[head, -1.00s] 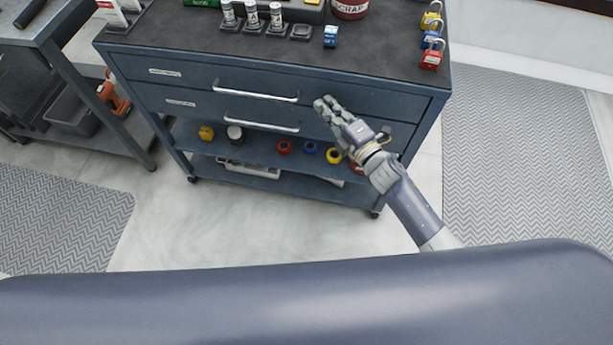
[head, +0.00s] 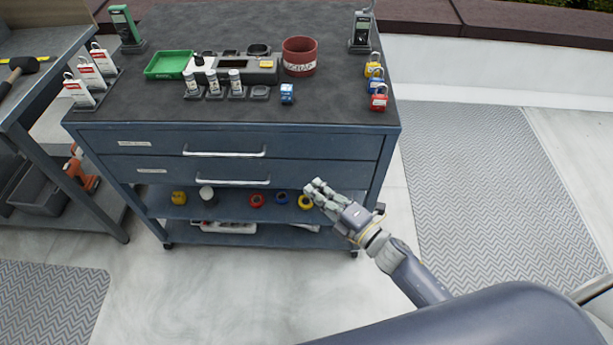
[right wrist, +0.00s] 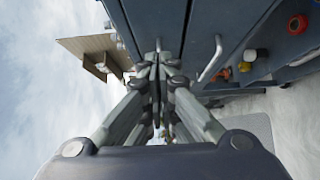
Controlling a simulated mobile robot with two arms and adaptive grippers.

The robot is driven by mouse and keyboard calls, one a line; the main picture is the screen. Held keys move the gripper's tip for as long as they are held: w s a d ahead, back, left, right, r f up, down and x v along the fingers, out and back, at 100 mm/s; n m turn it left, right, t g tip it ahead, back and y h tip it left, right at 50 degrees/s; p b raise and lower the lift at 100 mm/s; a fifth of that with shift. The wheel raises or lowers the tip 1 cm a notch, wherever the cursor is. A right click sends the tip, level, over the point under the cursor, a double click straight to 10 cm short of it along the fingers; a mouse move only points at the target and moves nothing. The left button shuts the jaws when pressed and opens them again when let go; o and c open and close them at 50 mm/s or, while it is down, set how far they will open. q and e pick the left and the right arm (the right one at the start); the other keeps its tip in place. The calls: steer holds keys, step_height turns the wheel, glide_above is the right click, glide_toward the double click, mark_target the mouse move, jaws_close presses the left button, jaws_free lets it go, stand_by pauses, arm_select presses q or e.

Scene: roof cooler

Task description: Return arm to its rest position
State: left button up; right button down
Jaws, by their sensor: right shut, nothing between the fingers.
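My right gripper (head: 316,190) is shut and empty in front of the right side of the blue drawer cabinet (head: 350,146). It is near the height of the lower drawer and open shelf in the head view, apart from the handles. In the right wrist view its fingers (right wrist: 160,70) are closed together, with the cabinet front and its handles beside them. Both drawers are closed. My left gripper is not in view.
The cabinet top holds a green tray (head: 168,65), a red scrap cup (head: 299,58), a blue block (head: 287,93) and several padlocks (head: 378,97). A workbench (head: 35,75) stands at the left. Floor in front and a grey mat (head: 490,180) at the right are clear.

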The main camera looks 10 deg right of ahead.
steer(key=s+d+f+m+g+h, duration=0.2)
steer(key=s+d+f+m, duration=0.15)
steer(key=f, duration=0.65)
steer(key=s+d+f+m+g+h, duration=0.25)
steer(key=s+f+m, duration=0.25)
steer(key=f, duration=0.4)
steer(key=s+d+f+m+g+h, duration=0.2)
steer(key=s+d+f+m+h, duration=0.15)
steer(key=f, duration=0.65)
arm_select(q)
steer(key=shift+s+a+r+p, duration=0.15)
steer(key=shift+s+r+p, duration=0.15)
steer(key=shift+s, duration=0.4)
arm_select(e)
steer(key=s+f+m+g, duration=0.2)
steer(key=s+f, duration=0.3)
steer(key=s, duration=0.5)
steer(key=s+f+m+g, duration=0.3)
steer(key=s+f+m, duration=0.1)
steer(key=s, duration=0.6)
steer(key=s+f+m+g, duration=0.3)
steer(key=s+f, duration=0.2)
steer(key=s, duration=0.6)
steer(key=shift+a+f+h, duration=0.15)
steer(key=shift+f+h, duration=0.25)
